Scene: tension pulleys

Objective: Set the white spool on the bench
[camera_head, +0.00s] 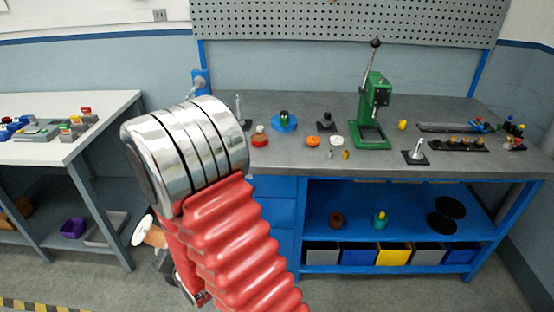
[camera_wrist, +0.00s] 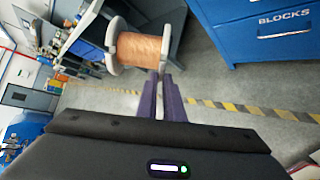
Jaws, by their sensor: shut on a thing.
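The white spool (camera_wrist: 138,48), with white flanges and copper-coloured wire wound between them, is in my gripper (camera_wrist: 160,76). The fingers are shut on the rim of its right flange in the wrist view. In the head view the spool (camera_head: 142,229) shows at the lower left, beside my red arm, which hides part of it and most of the gripper. It is in the air, left of the bench and apart from it. The bench (camera_head: 282,162) has a grey top and a blue frame.
A green press (camera_head: 373,113) stands on the bench, with small parts and pulleys such as a blue one (camera_head: 284,122) around it. A white table (camera_head: 100,135) with parts is at left. Bins (camera_head: 393,254) sit below the bench.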

